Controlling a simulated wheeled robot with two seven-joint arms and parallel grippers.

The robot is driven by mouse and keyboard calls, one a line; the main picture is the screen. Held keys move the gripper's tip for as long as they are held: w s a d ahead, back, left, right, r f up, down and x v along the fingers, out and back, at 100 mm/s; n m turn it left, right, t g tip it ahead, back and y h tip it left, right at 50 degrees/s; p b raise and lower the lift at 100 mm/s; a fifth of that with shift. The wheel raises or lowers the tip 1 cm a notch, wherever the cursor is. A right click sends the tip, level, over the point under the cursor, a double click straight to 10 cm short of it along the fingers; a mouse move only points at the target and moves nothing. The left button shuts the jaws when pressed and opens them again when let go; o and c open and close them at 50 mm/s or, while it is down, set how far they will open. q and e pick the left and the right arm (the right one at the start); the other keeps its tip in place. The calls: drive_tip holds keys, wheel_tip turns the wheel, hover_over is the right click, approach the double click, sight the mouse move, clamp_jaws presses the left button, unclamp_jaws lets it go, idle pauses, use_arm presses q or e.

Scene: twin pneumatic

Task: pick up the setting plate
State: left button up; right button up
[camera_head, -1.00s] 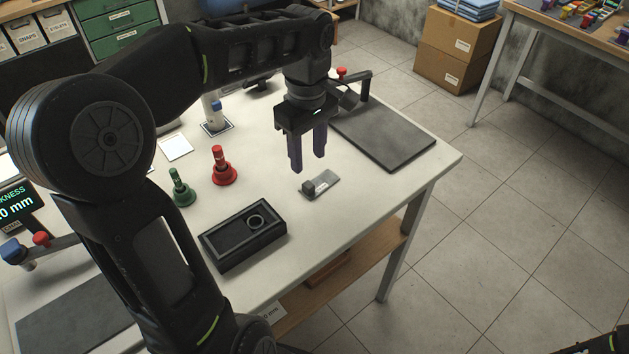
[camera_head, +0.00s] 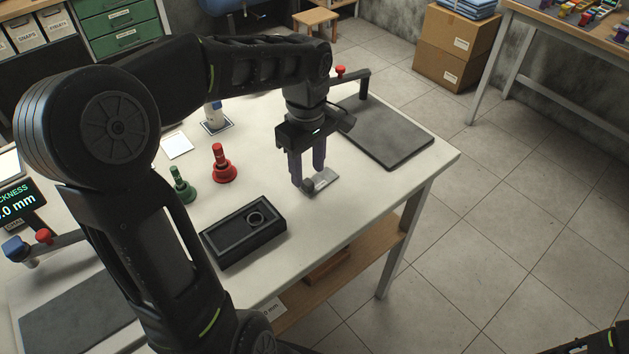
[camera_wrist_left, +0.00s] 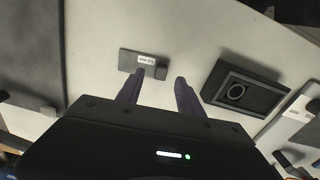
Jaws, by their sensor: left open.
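The setting plate (camera_head: 325,180) is a small flat grey plate with a white label and a dark raised block at its near left end. It lies on the white bench top, and it also shows in the left wrist view (camera_wrist_left: 130,62). My left gripper (camera_head: 308,179) points down, open, with its two dark purple fingers low at the plate. In the left wrist view the fingers (camera_wrist_left: 160,78) are apart and nothing is held between them. The fingers hide part of the plate; I cannot tell whether they touch it.
A black tray with a ring (camera_head: 243,234) stands left of the plate. A red-handled stamp-like tool (camera_head: 223,166) and a green one (camera_head: 182,187) stand behind it. A dark slab (camera_head: 385,133) with a red-knobbed arm lies to the right. The bench edge is near the plate.

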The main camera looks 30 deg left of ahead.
sight(308, 182)
use_arm(q)
wheel_tip(308, 182, down, 3)
drive_tip(key=shift+f, duration=0.2)
drive_tip(key=shift+c, duration=0.4)
clamp_jaws()
idle(0.4)
